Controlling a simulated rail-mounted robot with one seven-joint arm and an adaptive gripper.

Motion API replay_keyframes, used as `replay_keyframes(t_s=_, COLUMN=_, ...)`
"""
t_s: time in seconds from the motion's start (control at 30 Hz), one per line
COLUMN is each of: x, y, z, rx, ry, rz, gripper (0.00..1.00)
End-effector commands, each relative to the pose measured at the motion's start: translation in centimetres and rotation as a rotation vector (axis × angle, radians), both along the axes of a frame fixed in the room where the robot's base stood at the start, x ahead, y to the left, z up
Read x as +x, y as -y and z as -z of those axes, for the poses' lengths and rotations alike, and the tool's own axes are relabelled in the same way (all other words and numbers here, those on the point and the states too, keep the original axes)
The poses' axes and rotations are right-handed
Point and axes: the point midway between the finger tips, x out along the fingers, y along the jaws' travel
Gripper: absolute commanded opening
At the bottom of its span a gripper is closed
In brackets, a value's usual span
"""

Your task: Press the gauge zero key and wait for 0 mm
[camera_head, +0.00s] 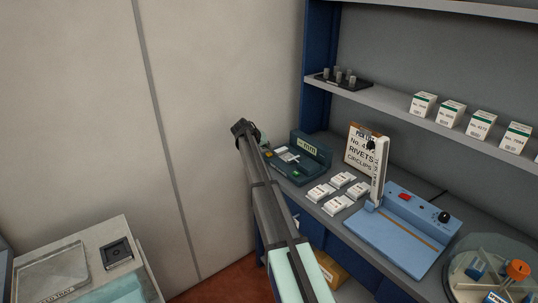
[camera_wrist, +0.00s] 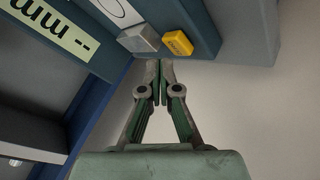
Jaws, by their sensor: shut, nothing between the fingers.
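The gauge (camera_head: 314,151) is a dark green unit at the left end of the bench, and its pale display reads "-- mm". In the wrist view the display (camera_wrist: 50,28) appears upside down with dashes and "mm". A yellow key (camera_wrist: 178,43) with small dark marks sits near the gauge's edge, beside a grey block (camera_wrist: 139,40). My gripper (camera_wrist: 160,68) is shut and empty, its tips just short of the block and key in the picture; contact cannot be told. In the head view my arm's end is left of the gauge, fingertips unclear.
Several white packets (camera_head: 341,180) lie right of the gauge. A blue machine (camera_head: 405,232) with a red switch is further right. A shelf (camera_head: 390,98) with boxes overhangs the bench; a wall is at left.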

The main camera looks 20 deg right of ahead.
Motion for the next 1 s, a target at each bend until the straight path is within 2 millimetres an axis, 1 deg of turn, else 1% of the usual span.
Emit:
replay_keyframes(t_s=0.7, x=-0.01, y=0.00, z=0.03, rx=0.000, ry=0.000, rz=0.000, gripper=0.00)
replay_keyframes(t_s=1.0, x=0.00, y=-0.01, z=0.90, rx=0.000, ry=0.000, rz=0.000, gripper=0.00)
